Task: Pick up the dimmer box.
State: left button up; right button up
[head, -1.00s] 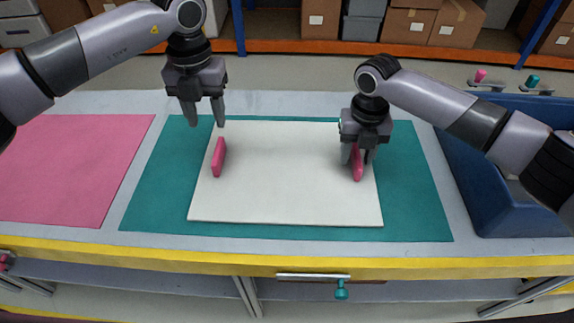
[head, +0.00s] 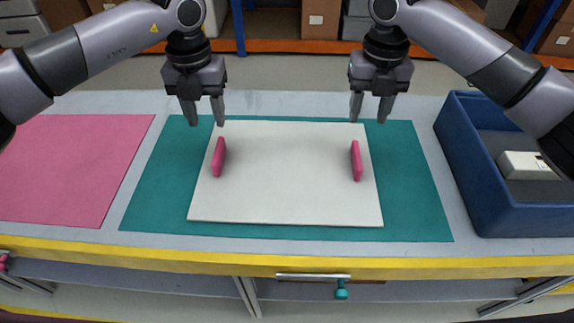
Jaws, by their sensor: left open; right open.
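A white box (head: 525,166), which may be the dimmer box, lies in the blue bin (head: 500,218) at the right, partly hidden by my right arm. My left gripper (head: 206,122) is open and empty, pointing down near the far left corner of a white panel (head: 285,190). My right gripper (head: 369,120) is open and empty, above the far right part of the panel. Both are far to the left of the white box.
The panel lies on a teal mat (head: 160,205) and has two upright pink handles, left (head: 219,158) and right (head: 356,161). A bare pink mat (head: 70,165) lies at the left. The table has a yellow front edge (head: 190,258).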

aim_at(514, 165)
jog(key=k, duration=1)
